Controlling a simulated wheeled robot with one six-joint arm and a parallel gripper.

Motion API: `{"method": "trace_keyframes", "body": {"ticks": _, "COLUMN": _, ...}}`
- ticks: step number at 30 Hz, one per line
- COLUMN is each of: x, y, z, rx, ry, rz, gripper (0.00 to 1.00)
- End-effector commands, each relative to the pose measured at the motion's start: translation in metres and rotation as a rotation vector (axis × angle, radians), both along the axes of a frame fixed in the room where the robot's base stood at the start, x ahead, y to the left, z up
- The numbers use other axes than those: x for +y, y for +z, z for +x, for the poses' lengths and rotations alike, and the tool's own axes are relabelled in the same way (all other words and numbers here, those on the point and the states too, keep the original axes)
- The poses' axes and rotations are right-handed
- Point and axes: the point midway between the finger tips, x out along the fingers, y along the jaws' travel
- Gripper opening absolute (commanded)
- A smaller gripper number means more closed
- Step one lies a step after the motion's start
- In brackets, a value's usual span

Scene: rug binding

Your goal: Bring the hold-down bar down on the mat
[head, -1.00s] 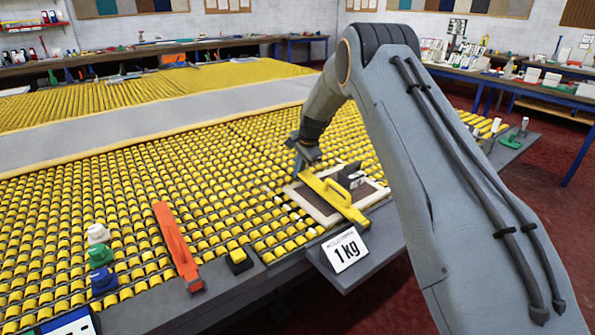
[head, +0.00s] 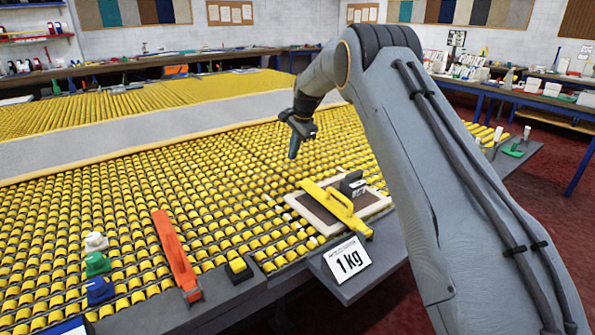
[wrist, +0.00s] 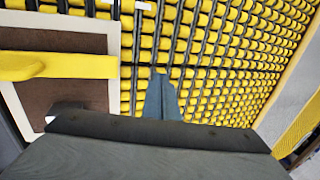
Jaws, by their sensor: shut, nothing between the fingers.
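The yellow hold-down bar (head: 322,201) lies low across the brown mat with a cream border (head: 373,207), with its raised handle on top. I cannot tell for sure whether its underside touches the mat. The bar (wrist: 85,65) and the mat (wrist: 70,43) also show at the left of the wrist view. My gripper (head: 293,155) is shut and empty, above the yellow rollers, behind and left of the bar and apart from it. Its closed fingers (wrist: 162,98) show at the middle of the wrist view, right of the mat.
A dark block (head: 353,184) stands by the bar on the mat. An orange-red lever (head: 174,252) and small white, green and blue pieces are at the left.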

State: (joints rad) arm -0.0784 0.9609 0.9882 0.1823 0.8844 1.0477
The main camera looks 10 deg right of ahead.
Motion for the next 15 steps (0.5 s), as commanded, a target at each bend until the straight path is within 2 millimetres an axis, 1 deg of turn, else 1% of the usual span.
{"method": "trace_keyframes", "body": {"ticks": 1, "x": 0.003, "y": 0.005, "z": 0.005, "rx": -0.002, "ry": 0.001, "rz": 0.000, "gripper": 0.00}}
{"method": "trace_keyframes", "body": {"ticks": 6, "x": 0.007, "y": 0.018, "z": 0.012, "rx": 0.001, "ry": -0.001, "rz": 0.001, "gripper": 0.00}}
{"method": "trace_keyframes", "body": {"ticks": 9, "x": 0.008, "y": 0.022, "z": 0.014, "rx": 0.001, "ry": -0.001, "rz": 0.000, "gripper": 0.00}}
{"method": "trace_keyframes", "body": {"ticks": 15, "x": 0.008, "y": 0.024, "z": 0.014, "rx": 0.002, "ry": 0.000, "rz": 0.000, "gripper": 0.00}}
